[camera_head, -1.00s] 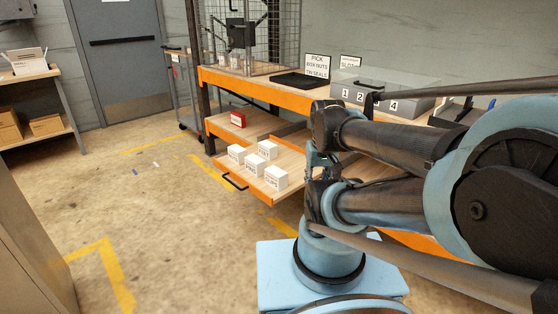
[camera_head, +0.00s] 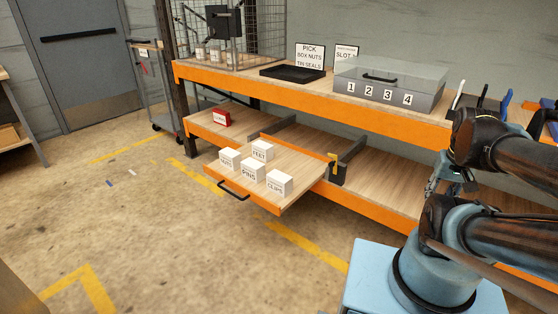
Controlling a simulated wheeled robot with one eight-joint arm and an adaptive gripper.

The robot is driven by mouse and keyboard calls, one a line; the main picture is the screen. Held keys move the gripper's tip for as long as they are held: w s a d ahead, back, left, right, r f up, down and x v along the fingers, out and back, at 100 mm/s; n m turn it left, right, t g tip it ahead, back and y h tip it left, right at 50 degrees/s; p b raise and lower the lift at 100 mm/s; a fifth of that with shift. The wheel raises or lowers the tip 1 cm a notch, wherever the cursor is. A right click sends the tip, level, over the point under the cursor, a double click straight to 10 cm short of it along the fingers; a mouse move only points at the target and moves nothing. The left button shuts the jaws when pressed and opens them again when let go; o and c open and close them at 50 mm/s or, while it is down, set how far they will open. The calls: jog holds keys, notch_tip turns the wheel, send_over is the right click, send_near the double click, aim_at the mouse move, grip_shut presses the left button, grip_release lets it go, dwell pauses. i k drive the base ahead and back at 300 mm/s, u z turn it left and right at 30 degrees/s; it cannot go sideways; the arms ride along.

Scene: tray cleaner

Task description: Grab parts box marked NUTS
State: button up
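The white parts box that appears marked NUTS (camera_head: 229,159) sits at the left of the pulled-out wooden drawer (camera_head: 301,184), on the lower shelf level. Beside it on the drawer stand similar white boxes marked FEET (camera_head: 262,150), PINS (camera_head: 252,172) and CLIPS (camera_head: 280,184). My gripper (camera_head: 431,188) seems to be the small part between my dark arm links at the right, well apart from the boxes. Its fingers are too small and covered to read. No box shows at it.
The orange-edged bench (camera_head: 290,88) above bears a black tray (camera_head: 291,74), signs and a grey case (camera_head: 388,86) numbered 1 to 4. The drawer's black handle (camera_head: 233,192) juts out front. Floor before it is clear.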

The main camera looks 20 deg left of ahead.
aim_at(231, 159)
jog(key=z, duration=0.7)
jog(key=k, duration=1.5)
jog(key=u, duration=1.6)
jog(key=i, duration=1)
